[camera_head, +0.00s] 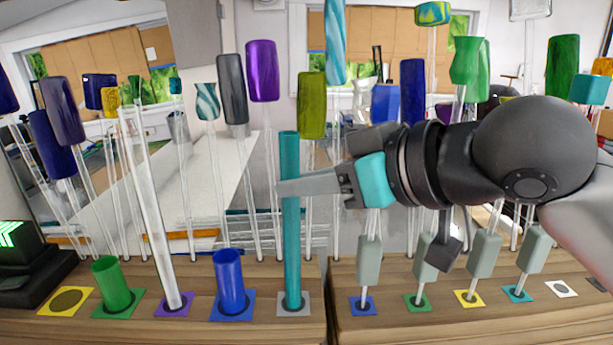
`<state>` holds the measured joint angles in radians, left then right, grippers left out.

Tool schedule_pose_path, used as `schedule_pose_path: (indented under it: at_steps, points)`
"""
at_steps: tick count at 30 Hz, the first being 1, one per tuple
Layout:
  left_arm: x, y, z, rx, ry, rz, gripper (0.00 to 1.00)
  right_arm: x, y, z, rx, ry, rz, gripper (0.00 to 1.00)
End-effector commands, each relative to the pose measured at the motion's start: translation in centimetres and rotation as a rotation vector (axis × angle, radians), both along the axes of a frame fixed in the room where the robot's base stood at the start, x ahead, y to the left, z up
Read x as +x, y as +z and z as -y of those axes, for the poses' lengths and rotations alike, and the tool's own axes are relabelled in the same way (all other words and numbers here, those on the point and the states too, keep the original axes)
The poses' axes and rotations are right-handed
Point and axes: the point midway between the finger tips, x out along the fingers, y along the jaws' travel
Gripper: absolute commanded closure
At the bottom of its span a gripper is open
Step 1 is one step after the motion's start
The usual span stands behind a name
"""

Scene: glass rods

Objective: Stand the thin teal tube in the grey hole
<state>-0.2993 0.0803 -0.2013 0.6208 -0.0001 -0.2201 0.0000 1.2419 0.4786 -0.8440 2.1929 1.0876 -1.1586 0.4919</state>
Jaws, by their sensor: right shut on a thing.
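The thin teal tube (291,245) stands upright in the middle of the head view. Its lower end meets the dark hole of the grey square (302,312) on the left wooden block. How deep it sits in the hole I cannot tell. My right gripper (287,187) reaches in from the right and is shut on the tube above its middle. One finger crosses in front of the tube, and the other finger is mostly hidden. My left gripper is not in view.
Beside the grey square are a short blue tube (229,280), a tall clear tube (155,220) and a short green tube (111,284). The yellow square (66,301) has nothing standing in it. Several rods with grey-green sleeves (369,260) stand right, below my arm. Colour-headed glass rods crowd behind.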

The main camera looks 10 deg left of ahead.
Motion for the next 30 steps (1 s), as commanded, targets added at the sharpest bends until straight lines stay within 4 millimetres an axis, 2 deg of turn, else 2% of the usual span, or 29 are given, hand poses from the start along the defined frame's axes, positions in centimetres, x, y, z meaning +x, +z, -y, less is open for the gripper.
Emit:
schedule_pose_path:
  at_steps: [25,26,30]
  points:
    - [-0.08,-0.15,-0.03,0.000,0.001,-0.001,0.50,0.03,-0.64,0.01,0.000,-0.001,0.002,1.00]
    - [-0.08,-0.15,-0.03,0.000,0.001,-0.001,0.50,0.02,-0.65,0.02,0.000,-0.001,0.002,0.71]
    - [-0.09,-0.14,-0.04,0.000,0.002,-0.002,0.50,0.02,-0.63,0.01,0.000,-0.001,0.002,0.55]
